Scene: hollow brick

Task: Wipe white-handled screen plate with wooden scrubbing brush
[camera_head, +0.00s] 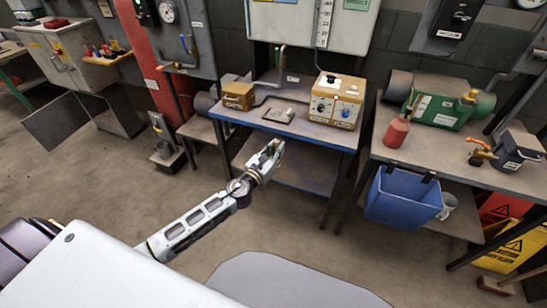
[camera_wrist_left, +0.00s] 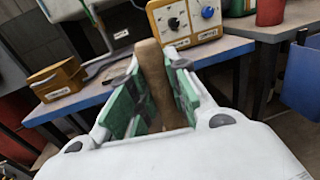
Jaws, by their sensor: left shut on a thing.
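My left gripper (camera_head: 268,157) is in front of the blue-edged table. In the left wrist view its green-padded fingers (camera_wrist_left: 155,100) are shut on a brown wooden piece, the wooden scrubbing brush (camera_wrist_left: 154,82), which stands up between them. The brush's bristles do not show. A small dark flat plate (camera_head: 270,115) with a pale part on it lies on the tabletop beyond the gripper; it looks like the screen plate, though its handle is too small to make out. The gripper is apart from it. My right gripper is not in view.
The blue-edged table (camera_head: 312,136) also holds a yellow-brown box (camera_head: 238,96) on the left and a control box with knobs (camera_head: 336,100) on the right. A second bench (camera_head: 455,157) carries a red bottle (camera_head: 396,132); a blue bin (camera_head: 402,198) hangs at its front.

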